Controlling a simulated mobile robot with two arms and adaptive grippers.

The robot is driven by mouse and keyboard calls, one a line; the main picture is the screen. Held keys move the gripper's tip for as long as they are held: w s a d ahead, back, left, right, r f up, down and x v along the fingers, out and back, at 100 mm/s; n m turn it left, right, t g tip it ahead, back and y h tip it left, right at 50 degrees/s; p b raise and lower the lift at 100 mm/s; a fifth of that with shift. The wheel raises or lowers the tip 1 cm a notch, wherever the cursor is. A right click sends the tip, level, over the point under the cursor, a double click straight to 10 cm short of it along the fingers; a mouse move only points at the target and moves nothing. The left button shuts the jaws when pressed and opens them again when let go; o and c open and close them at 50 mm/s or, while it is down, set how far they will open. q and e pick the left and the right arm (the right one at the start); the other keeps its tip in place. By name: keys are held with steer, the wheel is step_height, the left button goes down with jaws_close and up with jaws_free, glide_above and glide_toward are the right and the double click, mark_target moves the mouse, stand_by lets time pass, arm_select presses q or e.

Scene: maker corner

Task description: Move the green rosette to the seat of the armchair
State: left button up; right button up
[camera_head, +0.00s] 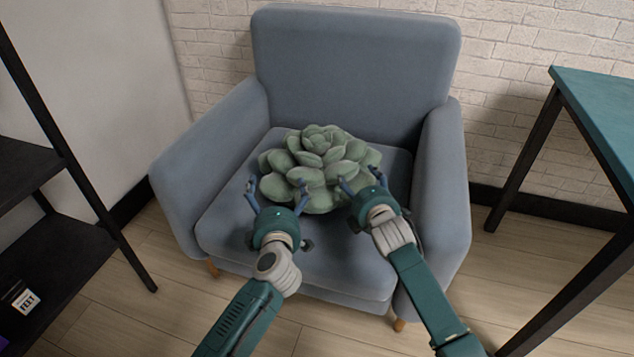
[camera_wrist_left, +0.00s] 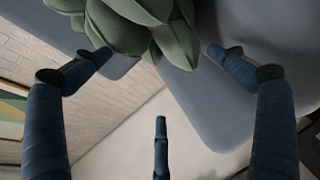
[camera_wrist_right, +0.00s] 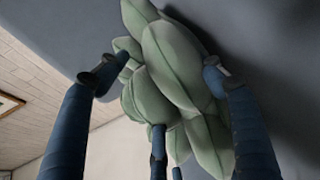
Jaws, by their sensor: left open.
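The green rosette (camera_head: 318,165), a large succulent-like cluster of thick leaves, rests on the seat (camera_head: 330,262) of the blue-grey armchair (camera_head: 355,70), towards its back half. My left gripper (camera_head: 276,186) is open at the rosette's front left. In the left wrist view, rosette leaves (camera_wrist_left: 140,22) show just beyond its spread fingers. My right gripper (camera_head: 361,178) is at the rosette's front right. In the right wrist view, leaves (camera_wrist_right: 178,70) lie between its fingers, which stand apart; whether they press on the leaves cannot be told.
A dark shelf unit (camera_head: 62,150) stands at the left. A table with a teal top (camera_head: 605,110) and dark legs stands at the right. The armchair's arms (camera_head: 212,165) flank the seat. The seat's front is bare, and wood floor (camera_head: 110,300) shows around the chair.

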arm_select(q)
steer(key=shift+s+r, duration=0.1)
steer(key=shift+s, duration=0.25)
arm_select(e)
steer(key=shift+r, duration=0.1)
steer(key=o, duration=0.8)
step_height(320, 180, up, 10)
steer(key=shift+f, duration=0.1)
